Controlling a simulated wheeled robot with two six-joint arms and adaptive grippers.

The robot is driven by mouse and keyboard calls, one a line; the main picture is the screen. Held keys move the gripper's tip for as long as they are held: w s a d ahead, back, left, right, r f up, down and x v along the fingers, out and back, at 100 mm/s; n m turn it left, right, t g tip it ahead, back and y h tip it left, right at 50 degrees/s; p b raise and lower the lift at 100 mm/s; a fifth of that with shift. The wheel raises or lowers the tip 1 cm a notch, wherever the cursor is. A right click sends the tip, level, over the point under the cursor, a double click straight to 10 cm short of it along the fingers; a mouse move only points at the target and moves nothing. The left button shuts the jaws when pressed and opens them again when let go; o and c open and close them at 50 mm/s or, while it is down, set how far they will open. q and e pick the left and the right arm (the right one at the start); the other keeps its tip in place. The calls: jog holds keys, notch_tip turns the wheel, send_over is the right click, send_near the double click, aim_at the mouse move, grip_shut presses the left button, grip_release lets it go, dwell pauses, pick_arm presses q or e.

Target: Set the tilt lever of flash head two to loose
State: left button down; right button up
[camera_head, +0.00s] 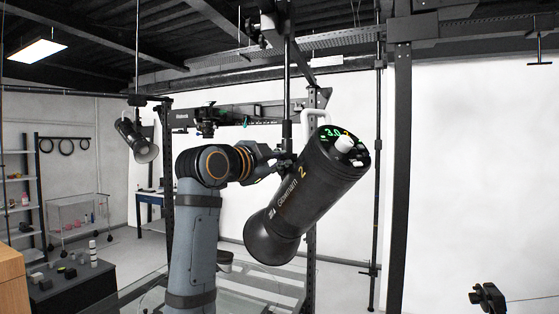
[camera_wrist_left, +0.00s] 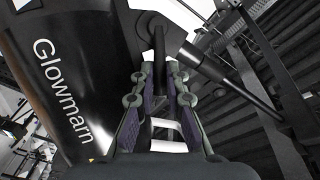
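Flash head two (camera_head: 308,195) is a black cylinder marked "2" with a lit green display on its raised end. It hangs tilted, its wide end down and left. It fills the left of the left wrist view (camera_wrist_left: 75,70). A dark lever (camera_wrist_left: 159,50), seemingly the tilt lever, stands between the fingers of my left gripper (camera_wrist_left: 162,75). The fingers are apart on either side of it; firm contact is not clear. In the head view my left gripper (camera_head: 279,162) is partly hidden behind the flash head.
Another flash head (camera_head: 136,138) hangs at the far left. A glass-topped surface (camera_head: 262,288) lies below. White backdrop fills the right.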

pick_arm(q)
jog(key=shift+s+f+m+h+b, duration=0.1)
jog(key=shift+f+m+h+b, duration=0.35)
jog(key=shift+b, duration=0.7)
jog(key=shift+d+b, duration=0.1)
jog(key=shift+b, duration=0.25)
jog(key=shift+r+m, duration=0.1)
jog(key=shift+m, duration=0.15)
jog(key=c, duration=1.6)
grip_release()
jog(key=shift+c, duration=0.2)
